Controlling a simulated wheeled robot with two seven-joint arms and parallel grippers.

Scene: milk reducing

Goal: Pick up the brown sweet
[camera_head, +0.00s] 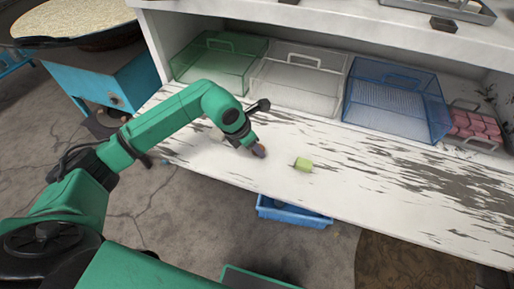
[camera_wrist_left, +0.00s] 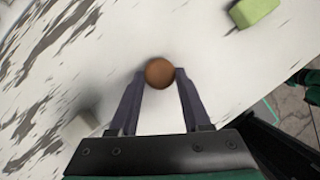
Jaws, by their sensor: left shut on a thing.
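The brown sweet (camera_wrist_left: 159,73) is round and sits between the fingertips of my left gripper (camera_wrist_left: 160,84) in the left wrist view. The fingers are shut on it from both sides. In the head view my left gripper (camera_head: 257,149) is low over the white worn table, and the brown sweet (camera_head: 260,153) shows small at its tips. I cannot tell whether the sweet still touches the table. My right gripper is not in view.
A green sweet (camera_head: 303,164) lies to the right on the table (camera_head: 380,195); it also shows in the wrist view (camera_wrist_left: 254,11). A pale sweet (camera_head: 217,134) lies left of the gripper. Green (camera_head: 215,66), clear (camera_head: 292,87) and blue (camera_head: 395,106) trays stand behind. A blue crate (camera_head: 292,215) is below the front edge.

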